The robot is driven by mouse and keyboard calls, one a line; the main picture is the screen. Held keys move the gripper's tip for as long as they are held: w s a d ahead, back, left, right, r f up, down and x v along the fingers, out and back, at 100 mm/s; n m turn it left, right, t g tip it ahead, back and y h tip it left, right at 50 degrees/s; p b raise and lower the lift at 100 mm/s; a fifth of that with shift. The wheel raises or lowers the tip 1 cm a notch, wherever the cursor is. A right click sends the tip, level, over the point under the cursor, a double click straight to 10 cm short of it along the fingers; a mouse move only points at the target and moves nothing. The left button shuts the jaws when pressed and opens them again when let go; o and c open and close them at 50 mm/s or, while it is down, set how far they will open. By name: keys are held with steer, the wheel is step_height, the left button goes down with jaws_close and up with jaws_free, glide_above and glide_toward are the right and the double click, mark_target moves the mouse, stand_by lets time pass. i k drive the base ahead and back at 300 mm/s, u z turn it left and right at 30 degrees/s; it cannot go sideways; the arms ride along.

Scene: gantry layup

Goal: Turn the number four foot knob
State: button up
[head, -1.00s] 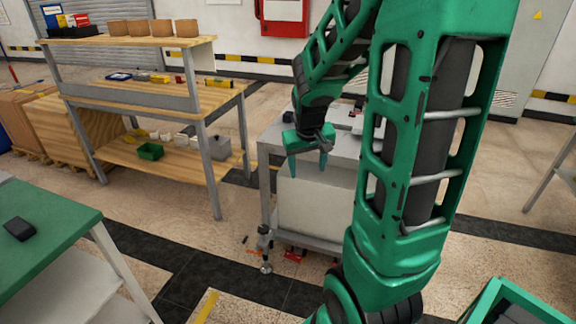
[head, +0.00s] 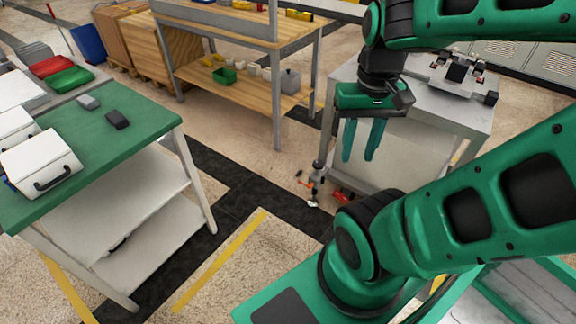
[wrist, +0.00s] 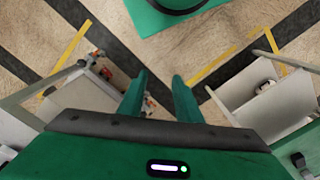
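The grey metal table (head: 345,105) stands right of centre in the head view. A levelling foot (head: 316,172) is at the bottom of its near left leg, with small orange and red parts around it on the floor. Red parts (head: 342,195) also show under the table. I cannot read any numbers, so I cannot tell which knob is number four. My gripper (head: 359,158) hangs fingers down in front of the table, above floor level. It is open and empty. In the wrist view, the open fingers (wrist: 160,76) have small orange and red parts (wrist: 104,73) to their left, near the floor.
A green-topped workbench (head: 110,150) with white shelves and a white case (head: 42,165) stands at left. A wooden shelf unit (head: 235,90) is behind. Floor between the workbench and grey table is open, with dark strips and yellow lines.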

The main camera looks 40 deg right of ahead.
mark_target(318, 164)
steer(key=u, duration=0.5)
steer(key=k, duration=1.55)
steer(key=z, duration=1.1)
steer(key=i, duration=1.5)
steer(key=u, duration=0.05)
